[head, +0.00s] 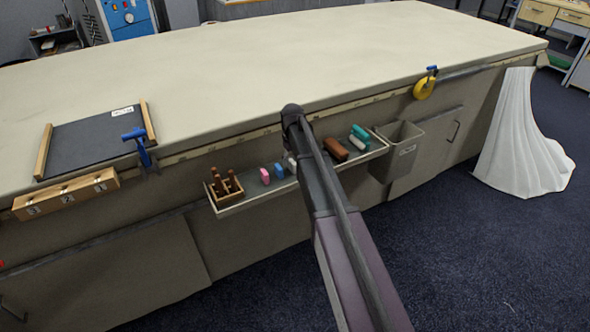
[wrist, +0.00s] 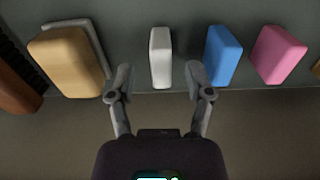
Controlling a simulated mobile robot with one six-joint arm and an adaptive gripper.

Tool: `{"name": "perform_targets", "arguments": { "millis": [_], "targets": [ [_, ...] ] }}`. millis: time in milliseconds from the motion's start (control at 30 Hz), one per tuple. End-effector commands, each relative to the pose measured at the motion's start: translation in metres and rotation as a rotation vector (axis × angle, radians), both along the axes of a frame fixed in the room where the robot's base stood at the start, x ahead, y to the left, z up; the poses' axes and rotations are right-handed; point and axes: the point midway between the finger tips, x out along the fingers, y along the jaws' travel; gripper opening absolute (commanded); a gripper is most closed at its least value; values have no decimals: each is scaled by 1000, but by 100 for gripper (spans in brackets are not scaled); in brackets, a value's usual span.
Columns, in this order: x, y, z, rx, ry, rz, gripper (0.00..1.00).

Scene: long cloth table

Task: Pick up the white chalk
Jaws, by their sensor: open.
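The white chalk (wrist: 160,57) is a small upright-looking block in the wrist view. It lies between the two fingertips of my gripper (wrist: 159,80), a little beyond them, with a gap on each side. My gripper is open and holds nothing. In the head view the chalk (head: 292,162) shows only as a small pale piece beside my arm on the shelf, and my gripper's fingers are hidden behind the arm.
A blue block (wrist: 223,56) and a pink block (wrist: 278,55) are right of the chalk. A tan block (wrist: 68,62) and a brown one (wrist: 16,88) are left. The narrow shelf (head: 232,209) also holds a wooden rack (head: 224,187); a grey bin (head: 397,152) hangs beside it.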

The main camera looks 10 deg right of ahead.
Motion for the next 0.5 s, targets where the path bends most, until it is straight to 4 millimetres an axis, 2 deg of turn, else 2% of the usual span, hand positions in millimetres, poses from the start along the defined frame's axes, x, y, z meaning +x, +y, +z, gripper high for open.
{"name": "perform_targets", "arguments": {
  "millis": [33, 200, 500],
  "targets": [
    [0, 1, -8, 0, 0, 0, 66],
    [0, 1, -20, 0, 0, 0, 66],
    [0, 1, -29, 0, 0, 0, 66]
  ]
}}
